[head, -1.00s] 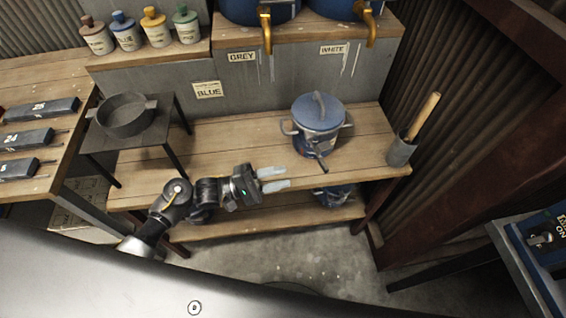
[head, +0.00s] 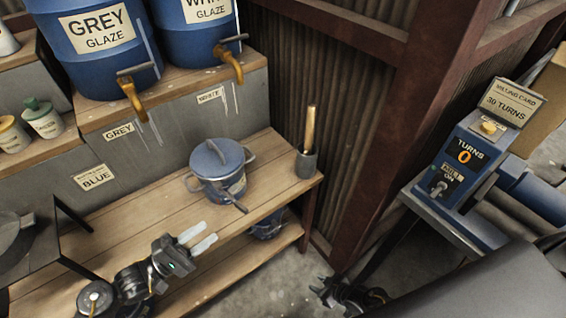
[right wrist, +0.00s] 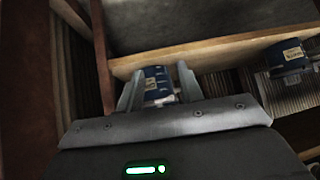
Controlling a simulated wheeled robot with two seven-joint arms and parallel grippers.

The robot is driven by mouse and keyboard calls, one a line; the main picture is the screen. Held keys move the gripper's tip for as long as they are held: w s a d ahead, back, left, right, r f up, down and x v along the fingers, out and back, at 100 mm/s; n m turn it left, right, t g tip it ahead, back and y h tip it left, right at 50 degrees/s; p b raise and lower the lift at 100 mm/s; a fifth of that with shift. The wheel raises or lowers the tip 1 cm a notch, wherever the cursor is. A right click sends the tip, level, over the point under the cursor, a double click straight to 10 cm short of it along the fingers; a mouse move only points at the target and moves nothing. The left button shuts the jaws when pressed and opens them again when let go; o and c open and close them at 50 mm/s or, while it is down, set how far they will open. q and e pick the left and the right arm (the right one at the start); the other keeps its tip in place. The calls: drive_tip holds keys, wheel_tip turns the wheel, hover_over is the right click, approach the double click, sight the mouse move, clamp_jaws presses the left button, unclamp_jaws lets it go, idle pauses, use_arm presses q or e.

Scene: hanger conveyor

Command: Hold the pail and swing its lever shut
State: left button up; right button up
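The blue lidded pail (head: 222,186) stands upright on the wooden bench, with a loop handle on its lid and side handles. Its dark lever (head: 239,206) sticks out low at the front. My left gripper (head: 207,234) is in front of and below the pail, apart from it. Its two pale fingers are parted and empty. My right gripper (head: 330,293) is low, right of the bench, and only partly seen. In the right wrist view its fingers (right wrist: 158,88) are parted. A blue labelled thing (right wrist: 156,80) shows between them, seemingly farther off; I cannot tell which thing it is.
A holder (head: 306,163) with a wooden-handled tool stands at the bench's right end. Blue glaze barrels (head: 100,62) with brass taps sit above. A dark stand (head: 45,250) is at left. A turns counter box (head: 462,160) stands at right. Another blue vessel (right wrist: 288,62) shows in the wrist view.

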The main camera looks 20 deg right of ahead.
drive_tip(key=w+a+r+y, duration=0.2)
drive_tip(key=w+r, duration=0.5)
drive_tip(key=r, duration=0.5)
drive_tip(key=w+a+r+t+y, duration=0.1)
drive_tip(key=w+a+r+y, duration=0.1)
drive_tip(key=w+r, duration=0.5)
drive_tip(key=w+a+r+t+y, duration=0.1)
drive_tip(key=w+a+r+y, duration=0.2)
drive_tip(key=w+r, duration=0.4)
drive_tip(key=shift+w+r+y, duration=0.15)
drive_tip(key=shift+r+y, duration=0.2)
drive_tip(key=shift+r, duration=2.05)
drive_tip(key=shift+w+r+y, duration=0.1)
drive_tip(key=shift+r+y, duration=0.25)
drive_tip(key=shift+r, duration=2.05)
drive_tip(key=w+d+r+m+t+h, duration=0.2)
drive_tip(key=w+r+m+h, duration=0.15)
drive_tip(key=r+m, duration=0.45)
drive_tip(key=shift+m+y, duration=0.25)
drive_tip(key=shift+m, duration=0.25)
drive_tip(key=x, duration=0.4)
drive_tip(key=f+x, duration=0.1)
drive_tip(key=x, duration=0.6)
drive_tip(key=shift+w+a+f, duration=0.1)
drive_tip(key=shift+w+f, duration=0.15)
clamp_jaws()
